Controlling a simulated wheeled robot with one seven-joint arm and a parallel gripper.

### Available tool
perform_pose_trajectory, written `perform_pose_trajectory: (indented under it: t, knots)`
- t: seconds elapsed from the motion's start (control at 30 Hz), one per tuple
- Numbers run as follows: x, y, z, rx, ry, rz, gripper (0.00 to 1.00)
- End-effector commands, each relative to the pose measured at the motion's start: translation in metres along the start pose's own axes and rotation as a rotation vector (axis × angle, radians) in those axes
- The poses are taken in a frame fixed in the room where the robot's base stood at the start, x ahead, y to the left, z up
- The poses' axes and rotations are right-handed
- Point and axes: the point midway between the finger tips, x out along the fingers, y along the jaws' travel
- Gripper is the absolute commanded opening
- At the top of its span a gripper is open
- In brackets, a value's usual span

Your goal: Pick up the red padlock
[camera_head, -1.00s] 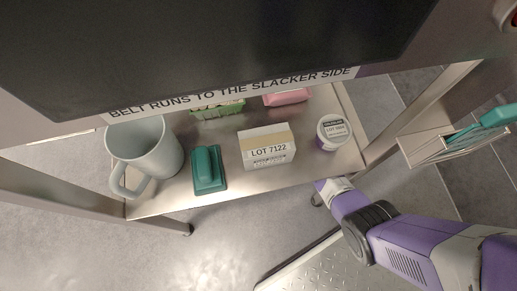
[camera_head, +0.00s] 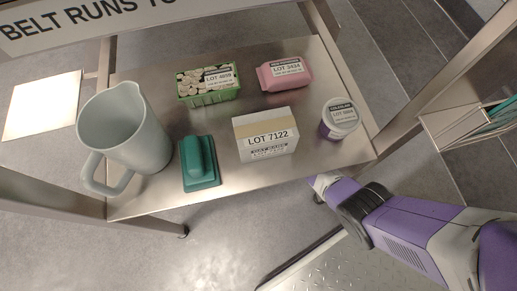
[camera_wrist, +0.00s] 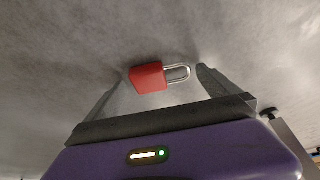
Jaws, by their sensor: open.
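The red padlock (camera_wrist: 148,78) with a silver shackle (camera_wrist: 177,73) shows in the wrist view, lying on a mottled grey surface. Its shackle points right. My gripper (camera_wrist: 160,75) is open, with one finger on each side of the padlock in the picture. I cannot tell whether either finger touches it or how far off it is. In the head view no padlock shows. There my purple arm reaches to the front edge of the metal table, and its end is hidden beneath the tabletop.
The metal table (camera_head: 270,185) carries a grey jug (camera_head: 137,130), teal tool (camera_head: 199,163), lot box (camera_head: 266,134), green punnet (camera_head: 209,84), pink pack (camera_head: 284,73) and lidded tub (camera_head: 340,117). A rack (camera_head: 470,122) stands right. Table legs border the space below.

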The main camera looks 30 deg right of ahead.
Motion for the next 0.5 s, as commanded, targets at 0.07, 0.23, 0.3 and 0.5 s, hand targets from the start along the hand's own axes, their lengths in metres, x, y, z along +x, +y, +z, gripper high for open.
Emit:
perform_pose_trajectory:
  t: [0.07,0.23,0.3,0.5]
  knots:
    - [-0.0006,0.0001,-0.0005,0.000,0.000,0.000,1.00]
    - [-0.0009,0.0001,-0.0005,0.000,0.000,0.000,0.86]
    - [-0.0010,0.0001,-0.0005,0.000,0.000,0.000,0.72]
    - [-0.0011,0.0003,-0.0005,0.000,0.001,0.001,0.33]
